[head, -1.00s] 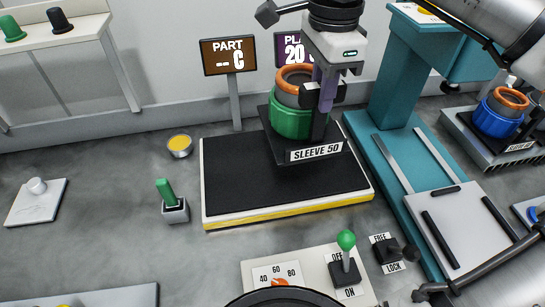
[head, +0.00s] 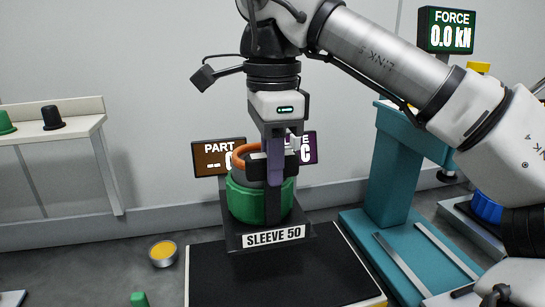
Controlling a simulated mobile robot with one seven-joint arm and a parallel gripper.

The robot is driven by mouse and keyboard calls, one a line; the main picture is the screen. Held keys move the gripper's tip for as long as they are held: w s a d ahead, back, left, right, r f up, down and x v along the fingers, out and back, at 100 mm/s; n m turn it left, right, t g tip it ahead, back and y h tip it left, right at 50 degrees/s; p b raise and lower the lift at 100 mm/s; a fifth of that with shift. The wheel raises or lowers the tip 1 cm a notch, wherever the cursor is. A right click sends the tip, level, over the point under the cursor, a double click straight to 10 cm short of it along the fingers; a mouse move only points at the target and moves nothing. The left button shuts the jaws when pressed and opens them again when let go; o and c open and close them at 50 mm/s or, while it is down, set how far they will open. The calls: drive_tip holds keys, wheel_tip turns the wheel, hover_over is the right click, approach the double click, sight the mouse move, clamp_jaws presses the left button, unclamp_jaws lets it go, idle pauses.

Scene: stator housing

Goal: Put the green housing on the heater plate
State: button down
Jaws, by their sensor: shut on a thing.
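The green housing (head: 240,200) holds a grey core with an orange ring (head: 238,158) and sits on a dark base labelled SLEEVE 50 (head: 273,236). My gripper (head: 274,175) points down and is shut on the housing, partly hiding its right front. The heater plate (head: 270,285) is black with a pale and yellow edge; its front is cut off in this view. The housing and its base appear raised above the rear of the plate. The base hides part of the plate's back edge, and the exact gap cannot be told.
Behind the plate stand a PART sign (head: 210,158) and a second sign (head: 309,147), both partly covered. A teal press (head: 400,165) is at the right, with a blue housing (head: 487,208) beyond. A yellow-topped tin (head: 163,253) and green knob (head: 139,299) are left of the plate.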

sight(272, 244)
wheel_tip(272, 244, down, 15)
drive_tip(key=shift+f, duration=0.1)
idle(0.5)
drive_tip(key=shift+f+b, duration=0.1)
drive_tip(key=shift+b, duration=0.2)
drive_tip(key=c, duration=1.7)
unclamp_jaws()
drive_tip(key=o, duration=0.4)
wheel_tip(272, 244, up, 12)
drive_tip(key=shift+r+p, duration=0.15)
drive_tip(key=shift+p, duration=0.15)
